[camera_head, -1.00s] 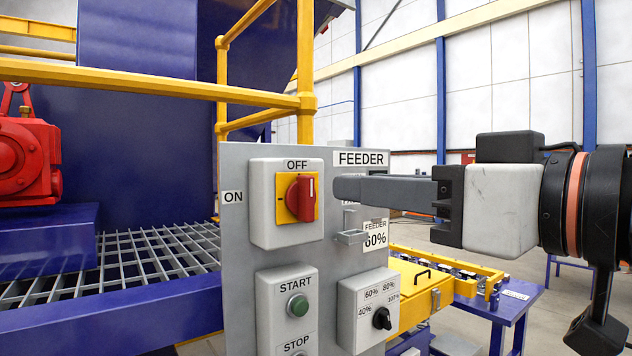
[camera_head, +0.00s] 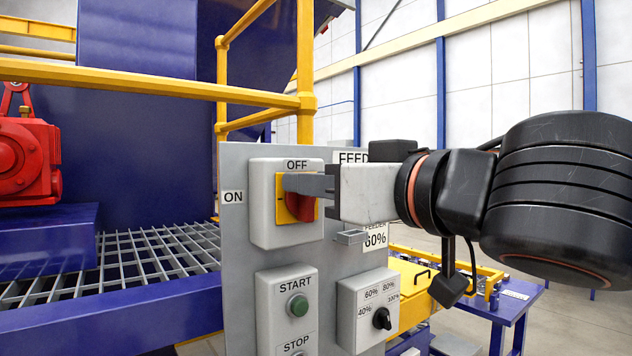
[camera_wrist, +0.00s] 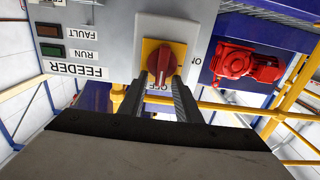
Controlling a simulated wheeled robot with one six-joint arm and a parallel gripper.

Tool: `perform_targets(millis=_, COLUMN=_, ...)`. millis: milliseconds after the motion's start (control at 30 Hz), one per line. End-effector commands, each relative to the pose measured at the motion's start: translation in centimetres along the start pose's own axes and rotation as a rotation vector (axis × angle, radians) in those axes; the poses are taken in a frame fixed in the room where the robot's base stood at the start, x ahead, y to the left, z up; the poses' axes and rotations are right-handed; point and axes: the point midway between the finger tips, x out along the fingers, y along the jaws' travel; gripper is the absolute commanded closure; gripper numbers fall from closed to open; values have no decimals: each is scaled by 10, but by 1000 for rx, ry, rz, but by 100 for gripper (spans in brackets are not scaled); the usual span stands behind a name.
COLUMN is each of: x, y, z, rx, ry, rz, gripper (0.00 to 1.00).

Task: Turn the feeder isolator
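The feeder isolator is a red rotary handle on a yellow plate (camera_head: 281,210) on a light grey box, with OFF above it and ON to its left. The red handle (camera_head: 301,208) is partly hidden by my gripper in the head view. My gripper (camera_head: 290,183) reaches in from the right, with its fingertips at the handle's upper part. In the wrist view the red handle (camera_wrist: 165,66) stands upright in the picture, its end towards the OFF label. My fingers (camera_wrist: 158,84) lie on either side of the handle's end, apart, with gaps visible. I cannot tell whether either finger touches it.
Below the isolator are a START button (camera_head: 298,306) and a percentage selector (camera_head: 381,318), both on the grey panel (camera_head: 234,270). A small bracket (camera_head: 351,237) juts out under my gripper. A yellow railing (camera_head: 307,90) runs close above and behind the panel.

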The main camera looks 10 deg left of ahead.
Motion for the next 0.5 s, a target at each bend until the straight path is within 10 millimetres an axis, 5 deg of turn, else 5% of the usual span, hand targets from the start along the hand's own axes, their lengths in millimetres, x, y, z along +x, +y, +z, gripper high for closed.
perform_targets(millis=267, x=2, y=0, z=0, rx=0, ry=0, rz=0, gripper=70)
perform_targets(millis=400, x=2, y=0, z=0, rx=0, ry=0, rz=0, gripper=96)
perform_targets(millis=500, x=2, y=0, z=0, rx=0, ry=0, rz=0, gripper=100)
